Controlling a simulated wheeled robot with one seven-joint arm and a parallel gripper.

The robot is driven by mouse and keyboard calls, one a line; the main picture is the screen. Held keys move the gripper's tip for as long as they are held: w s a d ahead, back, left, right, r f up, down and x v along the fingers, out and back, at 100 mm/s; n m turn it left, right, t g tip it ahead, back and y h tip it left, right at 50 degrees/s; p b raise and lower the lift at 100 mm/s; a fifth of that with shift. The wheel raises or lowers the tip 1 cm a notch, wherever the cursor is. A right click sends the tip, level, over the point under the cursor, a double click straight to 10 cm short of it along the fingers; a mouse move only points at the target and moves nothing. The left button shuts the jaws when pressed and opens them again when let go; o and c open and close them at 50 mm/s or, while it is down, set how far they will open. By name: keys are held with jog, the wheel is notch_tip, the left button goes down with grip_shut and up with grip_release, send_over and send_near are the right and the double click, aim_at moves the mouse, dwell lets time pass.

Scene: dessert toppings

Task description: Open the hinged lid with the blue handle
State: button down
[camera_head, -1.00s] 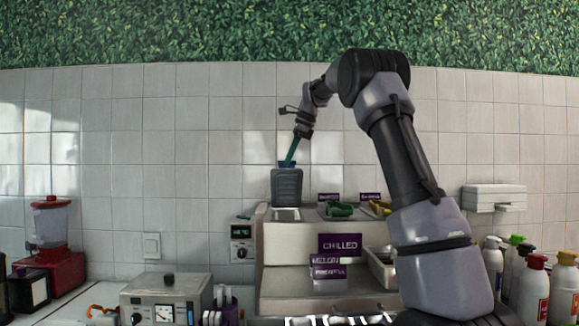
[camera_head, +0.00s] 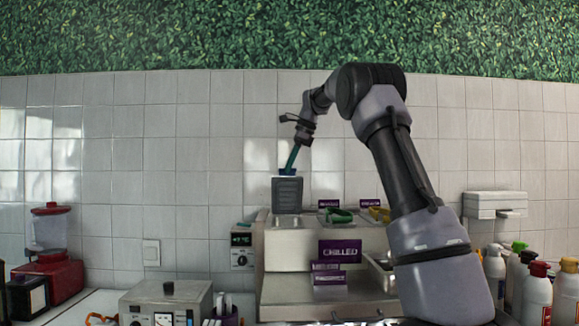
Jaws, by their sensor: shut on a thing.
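The grey lid (camera_head: 287,196) stands upright at the back left of the topping unit, its flat face toward me. Its blue handle (camera_head: 287,172) is at the upper edge. My gripper (camera_head: 291,163) reaches down to the handle from above, its teal fingers tilted and shut on it. The fingertips and the exact grip are small and hard to make out. Below the lid, a pale compartment opening (camera_head: 286,221) shows in the top of the unit.
Open compartments beside it hold a green-handled tool (camera_head: 339,215) and a yellow one (camera_head: 380,214). A purple CHILLED sign (camera_head: 340,251) is on the front. Several bottles (camera_head: 537,291) stand right, a red blender (camera_head: 51,255) left. The wall (camera_head: 210,150) rises close behind.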

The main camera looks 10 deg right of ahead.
jog(key=shift+r, duration=0.15)
jog(key=c, duration=0.7)
grip_release()
jog(key=v, duration=1)
jog(key=shift+s+d+r, duration=0.15)
jog(key=shift+r, duration=0.15)
